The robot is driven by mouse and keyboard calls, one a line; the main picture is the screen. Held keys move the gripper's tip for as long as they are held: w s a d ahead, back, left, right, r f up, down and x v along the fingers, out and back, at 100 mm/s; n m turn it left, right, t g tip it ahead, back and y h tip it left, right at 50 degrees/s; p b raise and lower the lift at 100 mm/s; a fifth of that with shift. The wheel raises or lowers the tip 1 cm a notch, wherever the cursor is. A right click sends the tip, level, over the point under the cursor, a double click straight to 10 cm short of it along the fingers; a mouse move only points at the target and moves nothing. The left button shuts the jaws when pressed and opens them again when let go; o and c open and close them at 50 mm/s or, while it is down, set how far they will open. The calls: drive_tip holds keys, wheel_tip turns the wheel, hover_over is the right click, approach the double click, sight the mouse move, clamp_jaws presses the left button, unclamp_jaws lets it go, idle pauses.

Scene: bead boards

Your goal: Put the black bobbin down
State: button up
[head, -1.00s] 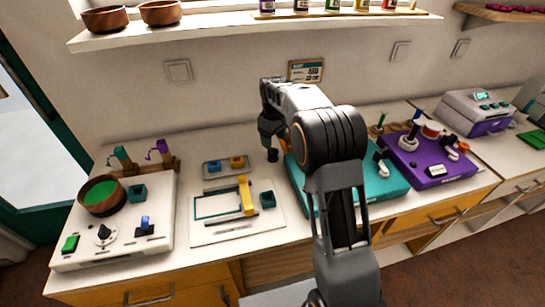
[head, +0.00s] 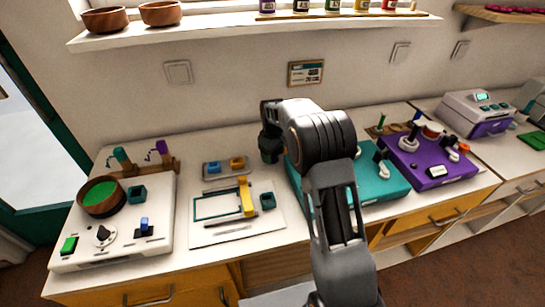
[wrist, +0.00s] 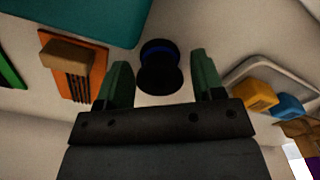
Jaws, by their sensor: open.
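The black bobbin (wrist: 160,70), with a blue band around its middle, shows in the wrist view on the pale counter. It lies between and just beyond my fingertips. My gripper (wrist: 161,75) is open, with a green finger on each side of the bobbin and a small gap on both sides. In the head view my gripper (head: 270,150) is low over the back of the counter, left of the teal board (head: 375,185). The bobbin cannot be made out there, behind or under my gripper.
A grey tray (head: 225,169) with blue and yellow blocks is close left of my gripper. An orange piece with a brown block (wrist: 75,65) lies on the bobbin's other side. A white frame board (head: 215,232) is in front. The purple board (head: 432,170) is further right.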

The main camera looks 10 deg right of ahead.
drive_tip(key=c, duration=0.8)
drive_tip(key=shift+c, duration=0.2)
drive_tip(key=shift+r, duration=0.1)
